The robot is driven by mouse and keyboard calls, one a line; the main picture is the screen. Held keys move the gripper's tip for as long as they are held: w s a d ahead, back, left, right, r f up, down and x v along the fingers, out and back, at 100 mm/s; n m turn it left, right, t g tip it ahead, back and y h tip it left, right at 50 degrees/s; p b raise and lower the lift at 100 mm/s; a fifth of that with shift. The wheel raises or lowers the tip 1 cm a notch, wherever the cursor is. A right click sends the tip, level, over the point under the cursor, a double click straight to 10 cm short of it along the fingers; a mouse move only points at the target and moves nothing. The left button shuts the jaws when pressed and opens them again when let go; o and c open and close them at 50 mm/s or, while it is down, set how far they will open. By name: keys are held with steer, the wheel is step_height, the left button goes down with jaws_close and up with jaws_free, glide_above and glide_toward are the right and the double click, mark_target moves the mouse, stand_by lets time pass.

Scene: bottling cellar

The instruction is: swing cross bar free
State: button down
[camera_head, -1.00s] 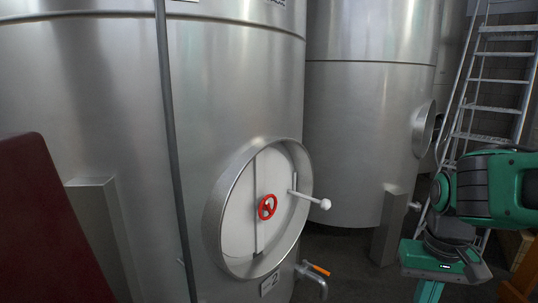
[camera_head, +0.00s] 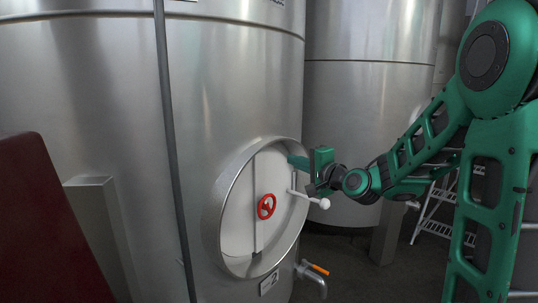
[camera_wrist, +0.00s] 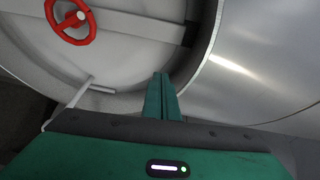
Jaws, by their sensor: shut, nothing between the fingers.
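The cross bar (camera_head: 259,236) stands upright across the pale round door (camera_head: 236,215) of the near steel tank. A red handwheel (camera_head: 267,206) sits at its middle. In the wrist view the bar (camera_wrist: 140,24) runs across the top of the picture, with the handwheel (camera_wrist: 70,18) at left. My gripper (camera_head: 290,160) is at the door's upper right, right of the bar's top end. Its green fingers (camera_wrist: 162,80) are together and empty, pointing toward the door near its rim. They appear apart from the bar; whether they touch the door cannot be told.
A white ball-ended handle (camera_head: 312,198) sticks out from the door just below my gripper. The raised round rim (camera_head: 213,235) encloses the door. An orange-levered tap (camera_head: 313,277) is below. A second tank (camera_head: 345,110) stands behind; a dark red panel (camera_head: 40,220) is at left.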

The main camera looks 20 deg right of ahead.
mark_target(269, 146)
steer(key=shift+w+r+m+t, duration=0.3)
steer(key=shift+r+m+t, duration=0.1)
steer(key=shift+r, duration=0.2)
steer(key=shift+w, duration=0.1)
steer(key=x, duration=0.9)
steer(key=shift+w+f, duration=0.15)
steer(key=shift+w, duration=0.1)
steer(key=shift+a, duration=0.45)
steer(key=shift+s+a, duration=1)
steer(key=shift+a, duration=0.3)
